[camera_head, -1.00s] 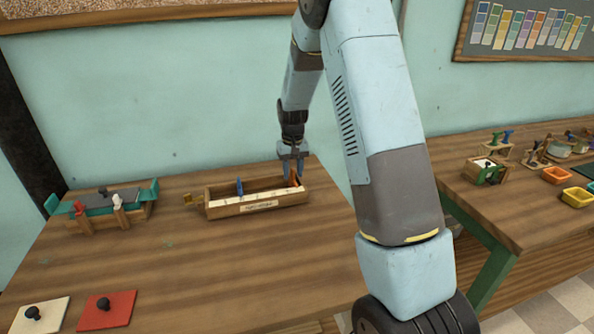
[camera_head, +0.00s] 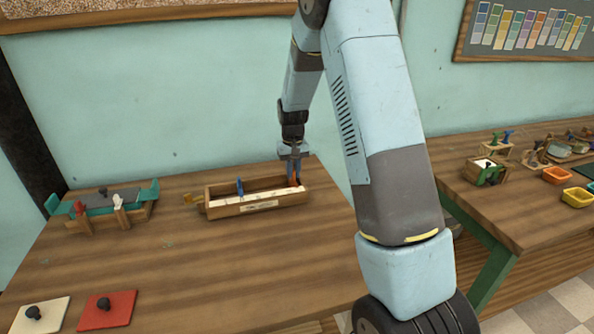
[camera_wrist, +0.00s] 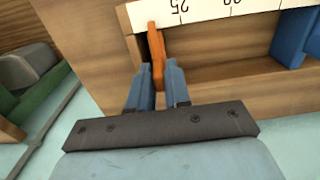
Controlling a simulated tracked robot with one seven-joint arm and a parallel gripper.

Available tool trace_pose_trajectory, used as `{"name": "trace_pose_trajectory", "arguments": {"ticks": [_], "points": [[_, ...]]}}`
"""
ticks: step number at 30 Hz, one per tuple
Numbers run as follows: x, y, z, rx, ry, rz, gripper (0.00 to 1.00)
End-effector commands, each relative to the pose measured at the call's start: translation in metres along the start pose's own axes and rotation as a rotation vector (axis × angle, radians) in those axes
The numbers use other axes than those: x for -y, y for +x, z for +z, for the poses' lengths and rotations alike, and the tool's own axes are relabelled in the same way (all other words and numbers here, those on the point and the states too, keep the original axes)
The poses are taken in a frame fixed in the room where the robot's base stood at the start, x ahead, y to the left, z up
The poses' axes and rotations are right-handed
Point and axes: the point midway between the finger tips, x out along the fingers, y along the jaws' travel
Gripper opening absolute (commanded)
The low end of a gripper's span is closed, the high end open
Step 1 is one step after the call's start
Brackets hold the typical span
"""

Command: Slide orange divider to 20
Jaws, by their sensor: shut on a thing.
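The wooden box (camera_head: 258,208) lies on the table, with a white number scale (camera_wrist: 215,12) along one long edge; a 25 is readable in the wrist view. The orange divider (camera_wrist: 156,45) stands near the 25 end of the box, the right end in the head view (camera_head: 293,183). My gripper (camera_wrist: 158,72) is shut on the orange divider; its fingers also show in the head view (camera_head: 295,168). A blue divider (camera_head: 239,186) stands farther left in the box and shows at the right edge of the wrist view (camera_wrist: 293,38).
A teal and wooden rack (camera_head: 105,208) stands at the left of the table. A white board (camera_head: 38,314) and a red board (camera_head: 107,310) with dark knobs lie at the front left. The table front of the box is clear.

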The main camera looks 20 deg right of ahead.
Motion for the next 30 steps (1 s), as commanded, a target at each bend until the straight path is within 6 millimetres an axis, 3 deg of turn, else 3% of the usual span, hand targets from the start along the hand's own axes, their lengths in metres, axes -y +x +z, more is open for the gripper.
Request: {"name": "trace_pose_trajectory", "arguments": {"ticks": [6, 18, 28, 29, 30], "points": [[0.006, 0.000, 0.000, -0.001, -0.002, 0.000, 0.00], [0.076, -0.001, -0.001, -0.002, -0.002, 0.000, 0.00], [0.079, -0.001, -0.001, -0.002, 0.002, 0.000, 0.00], [0.079, -0.001, -0.001, -0.002, 0.002, 0.000, 0.18], [0.079, -0.001, -0.001, -0.002, 0.002, 0.000, 0.22]]}}
